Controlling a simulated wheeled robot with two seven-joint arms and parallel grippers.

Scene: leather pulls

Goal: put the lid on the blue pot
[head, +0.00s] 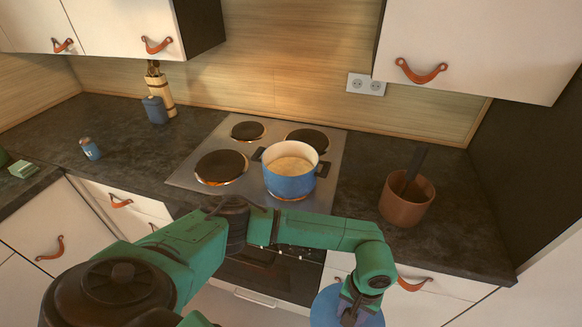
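The blue pot (290,184) stands upright on the front right plate of the stove. Its top is uncovered and its pale inside shows. My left gripper (352,308) is at the bottom edge of the head view, in front of the counter and lower right of the pot. A round blue lid (325,305) is at this gripper, apart from the pot and in front of the drawers. The gripper appears shut on the lid; its fingertips and the grip point are partly hidden. My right gripper is not in view.
The steel stove (190,178) has several dark plates. A brown pot (408,204) with a dark utensil stands right of it. A blue canister (155,109) and a small blue jar (90,149) are at left. Wall cabinets (480,40) hang above.

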